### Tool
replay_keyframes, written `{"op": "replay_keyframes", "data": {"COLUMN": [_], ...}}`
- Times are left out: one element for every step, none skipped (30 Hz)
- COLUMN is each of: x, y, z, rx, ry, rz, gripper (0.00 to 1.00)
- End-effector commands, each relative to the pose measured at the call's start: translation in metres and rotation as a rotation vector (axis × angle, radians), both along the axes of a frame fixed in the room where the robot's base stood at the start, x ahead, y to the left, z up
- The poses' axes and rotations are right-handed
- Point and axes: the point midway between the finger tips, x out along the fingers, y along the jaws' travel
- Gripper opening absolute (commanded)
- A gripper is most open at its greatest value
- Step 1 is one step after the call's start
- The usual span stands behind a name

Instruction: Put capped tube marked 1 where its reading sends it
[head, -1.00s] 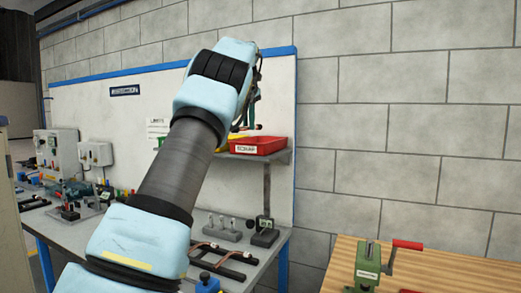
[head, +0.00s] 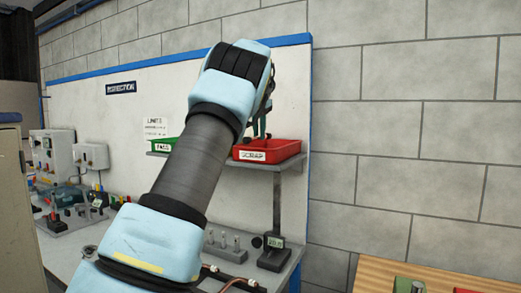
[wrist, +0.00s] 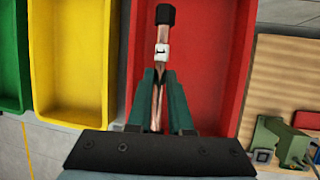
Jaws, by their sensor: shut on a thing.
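My gripper (wrist: 160,100) is shut on a copper tube (wrist: 157,110), with its green fingers either side of it. The tube has a black cap (wrist: 166,14) at its far end and a white tag (wrist: 162,50) with a dark mark I cannot read for sure. In the wrist view the tube is above the red tray (wrist: 215,60). In the head view this tray (head: 285,150) is labelled SCRAP and sits on the shelf; the gripper is partly hidden by my arm. The yellow tray (wrist: 68,60) lies left of the red one, then the green tray (head: 168,147).
A notice (head: 155,127) hangs above the green tray. A small display gauge (head: 274,252) and a grey block with pegs (head: 222,245) stand on the bench below the shelf. A wooden table (head: 400,270) with a green device (wrist: 282,140) is at right.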

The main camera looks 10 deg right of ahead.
Motion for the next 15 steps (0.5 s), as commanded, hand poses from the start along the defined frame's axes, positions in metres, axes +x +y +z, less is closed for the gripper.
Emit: {"op": "replay_keyframes", "data": {"x": [-0.001,0.000,0.000,0.000,0.000,0.000,0.000,-0.001,-0.001,0.000,0.000,0.000,0.000,0.000,0.000], "y": [0.000,0.000,0.000,0.000,0.000,0.000,0.000,0.000,0.000,0.000,0.000,0.000,0.000,0.000,0.000], "z": [-0.006,-0.009,-0.011,-0.013,-0.015,-0.019,-0.022,-0.027,-0.032,-0.036,-0.040,-0.044,-0.047,-0.049,-0.051], "rx": [0.000,0.000,-0.001,0.000,0.000,0.000,0.000,0.000,0.000,0.000,0.001,0.001,0.000,0.000,0.001], "ry": [0.001,0.001,-0.001,0.000,0.000,0.000,0.000,0.002,0.002,0.002,0.001,0.001,0.000,0.000,-0.001], "rz": [0.000,0.000,0.000,0.000,0.000,0.000,0.000,0.000,0.000,0.000,0.000,0.000,0.000,-0.001,-0.001], "gripper": [0.00,0.00,0.00,0.00,0.00,0.00,0.00,0.00,0.00,0.00,0.00,0.00,0.00,0.00,0.00]}}
